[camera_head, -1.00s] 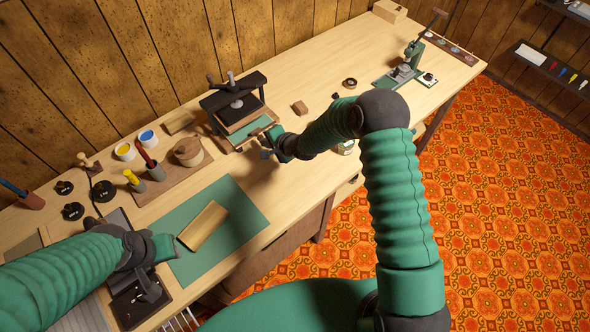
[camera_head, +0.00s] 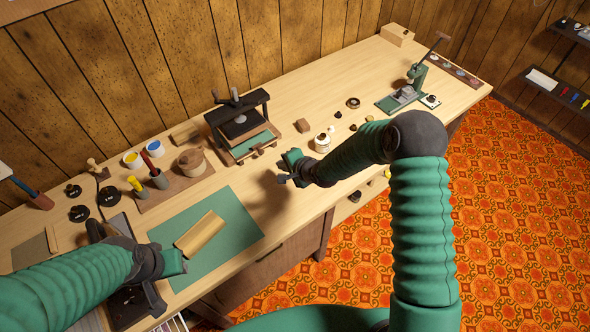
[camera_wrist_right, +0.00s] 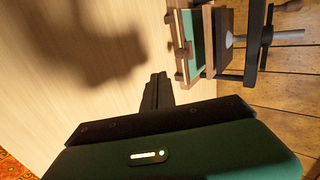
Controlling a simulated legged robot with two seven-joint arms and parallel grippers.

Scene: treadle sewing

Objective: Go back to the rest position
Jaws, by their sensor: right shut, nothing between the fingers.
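My right gripper (camera_head: 283,178) is over the worktable, to the front right of the black-framed press (camera_head: 240,122), and casts a shadow on the bare wood. In the right wrist view its dark fingers (camera_wrist_right: 158,88) are together with nothing between them, and the press (camera_wrist_right: 257,45) is at the upper right. My left arm comes in over the left end of the table; its gripper (camera_head: 160,266) is near the left edge of the green mat (camera_head: 225,248), and its jaws are not clear.
The wooden table (camera_head: 330,85) runs along the panelled wall. A wooden tray (camera_head: 202,170) with pots and a round box is left of the press. A white jar (camera_head: 322,142) stands right of it. A green hand press (camera_head: 405,95) is at the far right. Bare wood lies under my right gripper.

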